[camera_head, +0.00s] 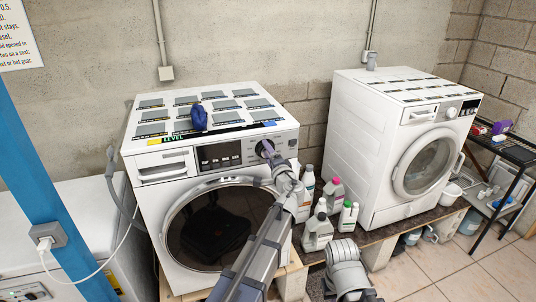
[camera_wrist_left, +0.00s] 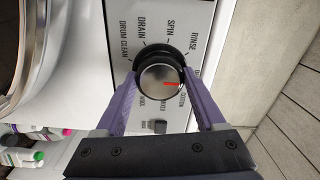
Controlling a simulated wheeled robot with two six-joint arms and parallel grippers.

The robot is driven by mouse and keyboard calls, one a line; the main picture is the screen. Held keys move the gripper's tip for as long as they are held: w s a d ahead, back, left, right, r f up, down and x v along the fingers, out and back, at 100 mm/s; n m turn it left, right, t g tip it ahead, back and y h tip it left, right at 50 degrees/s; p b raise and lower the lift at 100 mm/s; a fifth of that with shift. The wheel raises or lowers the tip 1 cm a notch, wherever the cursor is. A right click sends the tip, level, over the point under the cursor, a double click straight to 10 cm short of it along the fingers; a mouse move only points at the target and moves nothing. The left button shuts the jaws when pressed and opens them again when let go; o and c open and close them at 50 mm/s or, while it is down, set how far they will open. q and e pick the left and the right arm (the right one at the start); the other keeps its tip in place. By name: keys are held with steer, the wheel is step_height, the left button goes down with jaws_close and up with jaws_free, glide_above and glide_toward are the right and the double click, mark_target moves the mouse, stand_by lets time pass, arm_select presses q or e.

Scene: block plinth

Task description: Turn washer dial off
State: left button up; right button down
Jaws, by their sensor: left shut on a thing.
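The washer (camera_head: 165,200) is the white front-loader at the left, with a dark round door. Its dial (camera_wrist_left: 160,84) is a round silver knob with a black base, ringed by labels such as DRAIN, SPIN and RINSE. A red mark on its face points right in the left wrist view. My left gripper (camera_head: 266,150) is at the right end of the control panel. In the left wrist view its purple fingers (camera_wrist_left: 158,92) are shut on the dial, one on each side. The gripper mostly covers the dial in the head view. My right gripper is not in view.
A second white washer (camera_head: 405,150) stands at the right. Several detergent bottles (camera_head: 318,228) stand between the machines. A dark blue object (camera_head: 199,118) sits on the first washer's top. A blue post (camera_head: 45,160) rises at the left. A black rack (camera_head: 515,155) is far right.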

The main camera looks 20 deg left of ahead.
arm_select(q)
steer(key=o, duration=1.3)
steer(key=shift+o, duration=0.2)
steer(key=shift+s, duration=0.1)
steer(key=v, duration=0.7)
steer(key=shift+s+d, duration=0.25)
steer(key=shift+s, duration=0.05)
